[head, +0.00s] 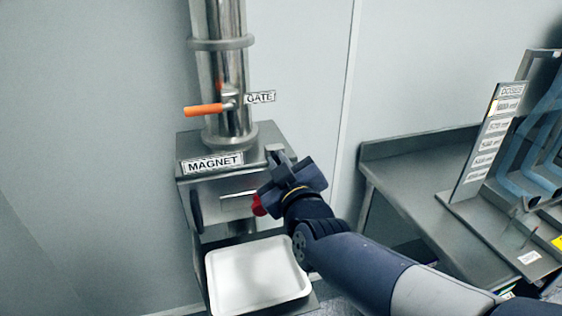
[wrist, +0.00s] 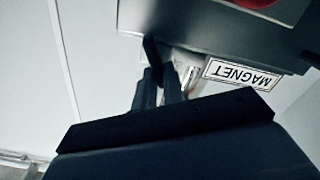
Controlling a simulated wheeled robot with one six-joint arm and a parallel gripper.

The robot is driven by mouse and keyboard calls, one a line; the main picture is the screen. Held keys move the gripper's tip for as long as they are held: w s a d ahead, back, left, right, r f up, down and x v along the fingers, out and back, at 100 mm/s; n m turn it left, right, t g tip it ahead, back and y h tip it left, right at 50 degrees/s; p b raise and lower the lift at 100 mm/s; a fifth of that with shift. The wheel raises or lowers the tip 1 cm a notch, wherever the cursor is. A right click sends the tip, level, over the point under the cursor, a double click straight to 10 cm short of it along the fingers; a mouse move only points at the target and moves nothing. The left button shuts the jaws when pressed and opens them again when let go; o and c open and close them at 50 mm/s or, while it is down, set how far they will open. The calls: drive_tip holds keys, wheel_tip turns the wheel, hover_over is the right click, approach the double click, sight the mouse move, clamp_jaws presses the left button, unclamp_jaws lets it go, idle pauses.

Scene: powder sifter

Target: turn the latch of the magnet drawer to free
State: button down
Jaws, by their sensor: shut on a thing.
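The magnet housing (head: 200,166) is a grey metal box with a MAGNET label (head: 212,163) on its upper front. It also shows upside down in the wrist view (wrist: 200,30). My gripper (head: 279,161) is at the right upper corner of this box. Its fingers (wrist: 160,84) are shut on the latch, a small dark lever (wrist: 152,52) at the edge of the box. My gripper hides much of the latch in the head view, and its exact angle is hard to tell.
A red knob (head: 258,205) sits on the front below my gripper. A white tray (head: 255,275) stands below. An orange gate handle (head: 204,110) is on the pipe (head: 232,70) above. A steel table (head: 420,175) with a doses rack (head: 488,145) is at right.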

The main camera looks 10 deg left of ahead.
drive_tip(key=n, duration=0.4)
drive_tip(key=f+n+p, duration=0.1)
drive_tip(key=n, duration=0.7)
drive_tip(key=shift+s+a+f+p, duration=0.2)
drive_tip(key=shift+a+p, duration=0.1)
drive_tip(key=shift+p, duration=0.1)
idle(0.3)
drive_tip(key=c, duration=1.5)
unclamp_jaws()
drive_tip(key=v, duration=1)
drive_tip(key=shift+s, duration=0.35)
drive_tip(key=shift+w+d, duration=0.1)
drive_tip(key=shift+w, duration=0.05)
drive_tip(key=x, duration=1)
drive_tip(key=shift+w, duration=0.25)
